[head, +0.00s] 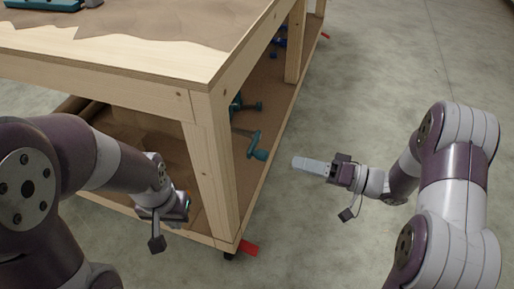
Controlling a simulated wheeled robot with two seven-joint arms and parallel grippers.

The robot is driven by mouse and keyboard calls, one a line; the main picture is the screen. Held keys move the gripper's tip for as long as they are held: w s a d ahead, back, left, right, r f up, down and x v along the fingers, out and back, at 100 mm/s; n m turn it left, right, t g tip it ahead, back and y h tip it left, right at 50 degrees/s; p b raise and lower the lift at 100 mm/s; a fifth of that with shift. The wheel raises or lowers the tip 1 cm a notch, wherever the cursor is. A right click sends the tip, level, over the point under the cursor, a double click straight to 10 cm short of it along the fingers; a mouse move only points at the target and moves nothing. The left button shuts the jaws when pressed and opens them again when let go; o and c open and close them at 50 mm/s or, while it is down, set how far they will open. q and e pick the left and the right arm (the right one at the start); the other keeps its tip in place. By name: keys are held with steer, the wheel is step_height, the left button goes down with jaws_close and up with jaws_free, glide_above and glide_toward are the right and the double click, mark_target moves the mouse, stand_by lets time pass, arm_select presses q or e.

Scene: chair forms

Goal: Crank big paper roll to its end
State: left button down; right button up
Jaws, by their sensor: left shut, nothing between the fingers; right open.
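Brown paper (150,140) lies under the wooden workbench, and what looks like part of the paper roll (90,110) shows at the left behind my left arm. Most of the roll is hidden by the bench and my arm. A teal crank handle (257,147) on a thin rod sticks out beside the near bench leg. My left gripper (180,208) is low by the bench's near side, left of that leg; it is shut and empty, its fingertips hardly visible. My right gripper (308,164) is open and empty, right of the crank and apart from it.
The bench top (150,62) carries torn brown paper and a teal tool (40,3). The near bench leg (212,165) stands between my grippers. The concrete floor (390,60) on the right is clear.

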mark_target(268, 156)
steer(key=b+x, duration=0.1)
steer(key=x, duration=0.2)
steer(key=b+x, duration=0.1)
steer(key=x, duration=0.3)
steer(key=b+x, duration=0.1)
steer(key=x, duration=0.2)
steer(key=shift+w+a+f+b, duration=0.15)
steer(key=shift+a+f+b, duration=0.15)
steer(key=shift+b, duration=0.1)
steer(key=shift+w+a+r, duration=0.1)
steer(key=shift+w+a, duration=0.1)
steer(key=shift+a, duration=0.35)
steer(key=c, duration=0.9)
